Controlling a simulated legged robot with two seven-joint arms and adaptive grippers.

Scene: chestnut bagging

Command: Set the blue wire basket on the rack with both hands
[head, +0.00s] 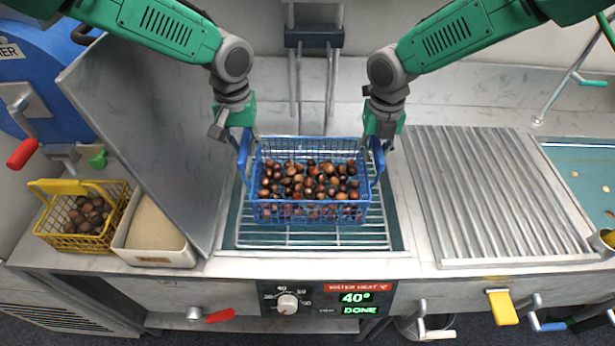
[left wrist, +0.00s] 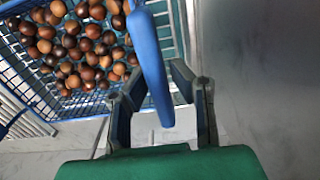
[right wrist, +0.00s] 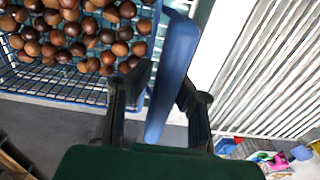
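The blue wire basket (head: 262,213), full of brown chestnuts, is level over the wire rack (head: 312,237) in the sink. I cannot tell whether its bottom touches the rack. My left gripper (head: 243,141) is at the basket's left side handle; in the left wrist view the blue handle (left wrist: 153,65) passes between its fingers, which look closed on it. My right gripper (head: 377,142) is at the right side handle; in the right wrist view that handle (right wrist: 174,70) also sits between closed-in fingers. The middle of the rack is hidden under the basket.
A tilted metal lid (head: 150,130) stands left of the sink. Beyond it are a yellow basket of chestnuts (head: 42,226) and a white bin (head: 155,257). A ridged drainboard (head: 495,195) lies right. The front panel display (head: 356,298) reads 40° and DONE.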

